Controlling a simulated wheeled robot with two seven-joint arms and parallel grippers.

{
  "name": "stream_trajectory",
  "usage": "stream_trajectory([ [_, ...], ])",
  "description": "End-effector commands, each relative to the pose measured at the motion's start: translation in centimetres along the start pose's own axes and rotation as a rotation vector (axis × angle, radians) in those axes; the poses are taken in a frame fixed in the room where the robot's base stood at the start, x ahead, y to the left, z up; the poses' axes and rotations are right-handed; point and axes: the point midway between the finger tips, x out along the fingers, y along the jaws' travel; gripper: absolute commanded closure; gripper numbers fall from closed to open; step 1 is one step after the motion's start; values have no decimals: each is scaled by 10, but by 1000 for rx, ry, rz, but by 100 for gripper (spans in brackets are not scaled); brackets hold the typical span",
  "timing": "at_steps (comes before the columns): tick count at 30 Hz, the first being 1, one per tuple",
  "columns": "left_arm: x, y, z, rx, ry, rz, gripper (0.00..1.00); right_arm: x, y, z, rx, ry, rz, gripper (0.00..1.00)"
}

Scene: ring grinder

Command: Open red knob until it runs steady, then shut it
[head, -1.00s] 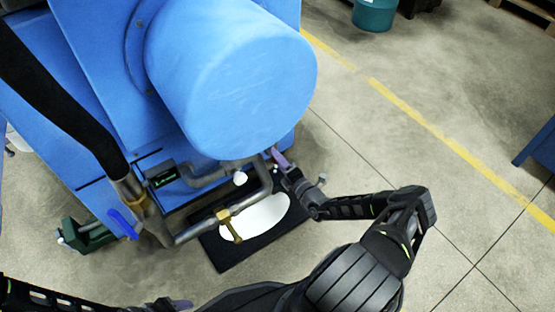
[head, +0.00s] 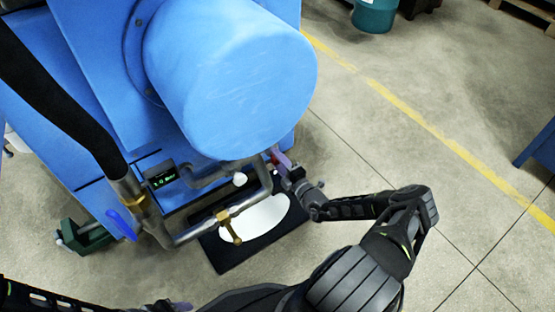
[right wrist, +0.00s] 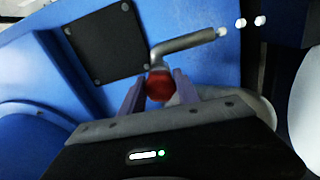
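The red knob (right wrist: 158,86) is at the blue machine's side in the right wrist view, between the two purple fingers of my right gripper (right wrist: 157,92). The fingers sit close against it on both sides. In the head view my right gripper (head: 278,160) reaches the pipework under the blue drum, and the knob is mostly hidden. A bent grey pipe (right wrist: 185,43) ends in an open spout with separate white blobs in line beyond it. A white blob (head: 240,179) also shows in the head view. My left gripper (head: 170,305) is barely visible at the bottom edge.
A small display (head: 162,180) shows green text, seemingly 1.0 bar. A blue lever (head: 122,225) and a brass lever (head: 230,229) are on the pipes. A black tray (head: 228,258) with a white oval lies below.

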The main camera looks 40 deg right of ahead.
Motion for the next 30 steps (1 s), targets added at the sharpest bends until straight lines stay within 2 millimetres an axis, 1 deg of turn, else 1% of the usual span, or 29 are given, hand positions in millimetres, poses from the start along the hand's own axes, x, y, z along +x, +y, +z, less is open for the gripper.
stream_trajectory([
  [1, 0, 0, 0, 0, 0, 0, 37, -1, -1, 0, 0, -1, -2, 58],
  [3, 0, 0, 0, 0, 0, 0, 37, -1, -1, 0, -1, -1, -2, 53],
  [11, 0, 0, 0, 0, 0, 0, 37, -1, 0, 0, -1, 0, -1, 53],
  [14, -3, 1, 0, 0, -1, 0, 37, -6, 1, 1, -1, -1, -1, 53],
  [17, -7, 2, 0, 0, -3, 0, 37, -17, 1, 1, -2, -2, -3, 53],
  [25, -21, 6, 2, 1, -11, 0, 37, -61, 1, 1, -1, -2, -4, 53],
  [27, -23, 7, 2, 1, -12, 0, 37, -69, 1, 1, -1, -3, -2, 53],
  [30, -24, 7, 3, 1, -13, 0, 37, -77, 0, 1, -1, -2, -3, 53],
])
